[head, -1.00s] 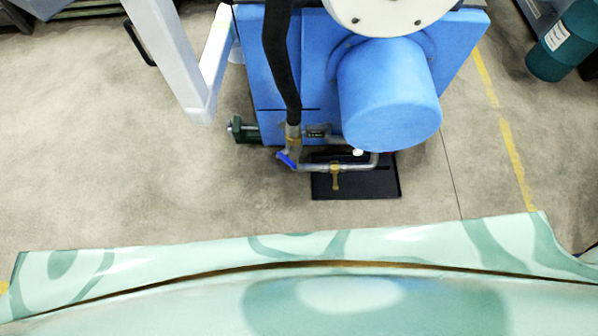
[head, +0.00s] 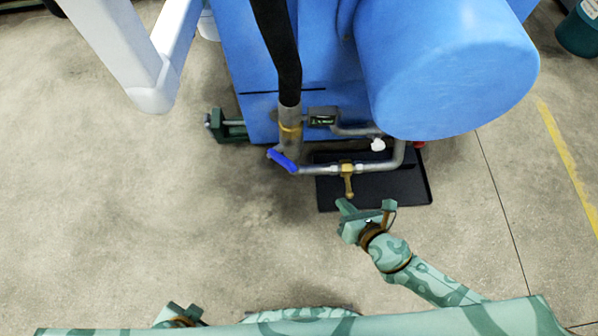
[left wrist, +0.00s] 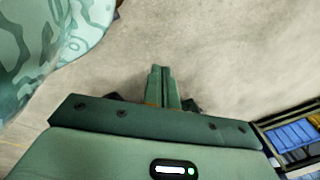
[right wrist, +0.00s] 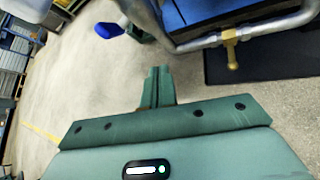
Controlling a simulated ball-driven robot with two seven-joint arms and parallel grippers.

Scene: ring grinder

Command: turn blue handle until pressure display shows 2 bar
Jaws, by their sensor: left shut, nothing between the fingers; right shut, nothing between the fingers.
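The blue handle (head: 282,160) sits on the left end of the pipe, at the foot of a black hose. It also shows at the top left of the right wrist view (right wrist: 110,29). The pressure display (head: 322,120) is a small dark box with green digits, too small to read. My right gripper (head: 366,207) is in front of the pipe, to the right of and below the blue handle, apart from it. It is shut and empty in the right wrist view (right wrist: 157,72). My left gripper (left wrist: 161,72) is shut and empty over bare floor, and shows at the bottom left of the head view.
A blue machine (head: 240,60) with a large blue cylinder (head: 445,70) stands behind the pipe. A brass valve (head: 346,172) hangs from the pipe over a black tray (head: 415,190). A green clamp-like part (head: 228,127) juts out left. Floor on the left is clear.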

